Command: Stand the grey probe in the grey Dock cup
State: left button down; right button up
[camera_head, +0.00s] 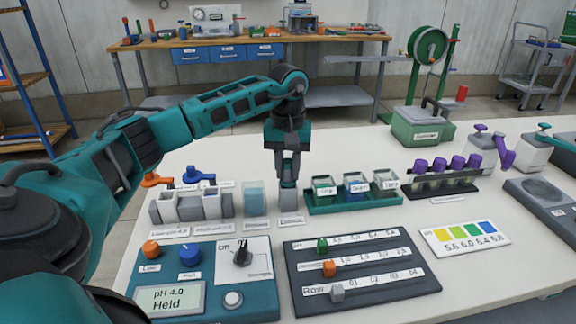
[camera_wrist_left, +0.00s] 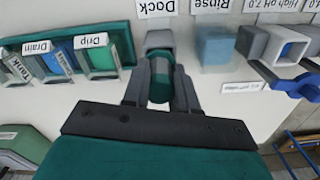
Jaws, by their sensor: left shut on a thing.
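My left gripper (camera_head: 289,178) points straight down over the grey Dock cup (camera_head: 288,199), behind its "Dock" label. It is shut on the probe, whose teal-banded upper part (camera_wrist_left: 160,78) shows between the fingers in the left wrist view. The Dock cup (camera_wrist_left: 158,39) is directly beyond the probe there. The probe looks upright, with its lower end at or in the cup's mouth; how deep it sits is hidden by the fingers and cup. My right gripper is not in view.
A clear Rinse cup (camera_head: 255,198) stands close left of the Dock cup, with grey pH cups (camera_head: 190,206) further left. A green tray (camera_head: 330,207) with labelled containers is close on the right. A control panel (camera_head: 200,285) and slider board (camera_head: 360,275) lie in front.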

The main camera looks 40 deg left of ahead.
pick_arm(q)
jog(key=c, duration=0.9)
grip_release()
jog(key=shift+o, duration=0.5)
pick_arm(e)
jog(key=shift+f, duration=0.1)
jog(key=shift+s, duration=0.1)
pick_arm(q)
jog(key=shift+r+p, duration=0.75)
jog(key=shift+r, duration=0.15)
jog(key=shift+r+p, duration=0.6)
jog(key=shift+r, duration=0.1)
jog(key=shift+r+p, duration=1.7)
jog(key=shift+r, duration=0.25)
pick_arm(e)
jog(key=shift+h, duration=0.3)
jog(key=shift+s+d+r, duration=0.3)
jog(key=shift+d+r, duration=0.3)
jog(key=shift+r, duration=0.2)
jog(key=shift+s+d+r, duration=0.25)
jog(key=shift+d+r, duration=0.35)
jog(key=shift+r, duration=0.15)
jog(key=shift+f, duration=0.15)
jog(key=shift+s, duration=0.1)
